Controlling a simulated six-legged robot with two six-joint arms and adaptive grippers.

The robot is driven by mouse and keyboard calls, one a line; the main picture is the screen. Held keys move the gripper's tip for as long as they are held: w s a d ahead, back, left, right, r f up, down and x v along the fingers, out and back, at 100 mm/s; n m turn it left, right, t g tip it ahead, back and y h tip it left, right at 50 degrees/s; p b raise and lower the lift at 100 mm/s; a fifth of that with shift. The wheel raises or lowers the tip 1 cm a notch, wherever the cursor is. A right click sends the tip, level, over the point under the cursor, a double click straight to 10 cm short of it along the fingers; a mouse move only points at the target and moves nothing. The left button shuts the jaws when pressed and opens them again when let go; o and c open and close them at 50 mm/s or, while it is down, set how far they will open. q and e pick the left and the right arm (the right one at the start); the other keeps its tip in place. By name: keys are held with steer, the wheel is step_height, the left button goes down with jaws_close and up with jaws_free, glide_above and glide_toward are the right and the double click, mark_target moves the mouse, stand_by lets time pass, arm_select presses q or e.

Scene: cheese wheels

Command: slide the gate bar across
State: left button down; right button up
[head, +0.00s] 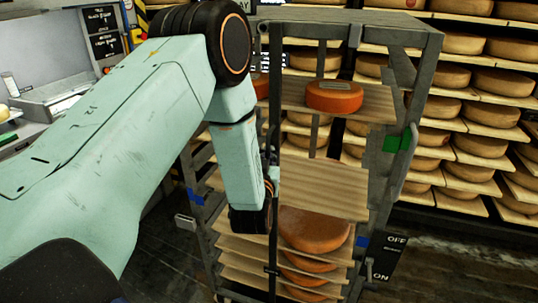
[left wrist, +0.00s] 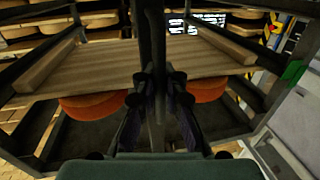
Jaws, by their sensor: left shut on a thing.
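The gate bar (head: 275,80) is a thin dark upright bar across the front of a grey metal rack (head: 430,50). It hangs from the rack's top rail, left of the middle of the open front. My left gripper (head: 271,168) is shut on the bar at about mid height, partly hidden by my own arm in the head view. In the left wrist view the bar (left wrist: 152,40) stands upright between the fingers of my left gripper (left wrist: 156,92). My right gripper is not in view.
The rack holds wooden boards (head: 322,185) and orange cheese wheels (head: 335,98) behind the bar. Green (head: 398,142) and blue (head: 194,197) markers sit on its frame. An OFF/ON sign (head: 386,257) is at its lower right. Shelves of cheese wheels (head: 497,82) stand behind.

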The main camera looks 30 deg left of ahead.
arm_select(q)
steer(key=shift+s+f, duration=0.25)
steer(key=shift+f, duration=0.1)
steer(key=shift+w+d, duration=0.15)
steer(key=shift+d, duration=0.1)
steer(key=c, duration=1.7)
jaws_free()
steer(key=shift+a+r, duration=0.1)
steer(key=shift+r, duration=0.05)
steer(key=shift+c, duration=0.2)
steer(key=o, duration=0.3)
steer(key=shift+d+r, duration=0.25)
steer(key=shift+d, duration=0.1)
steer(key=shift+a+f, duration=0.1)
steer(key=shift+a, duration=0.2)
steer(key=shift+s+d, duration=0.1)
steer(key=shift+s, duration=0.3)
steer(key=v, duration=1.1)
steer(key=shift+d, duration=0.3)
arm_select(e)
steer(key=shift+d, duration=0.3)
arm_select(q)
steer(key=shift+a, duration=0.2)
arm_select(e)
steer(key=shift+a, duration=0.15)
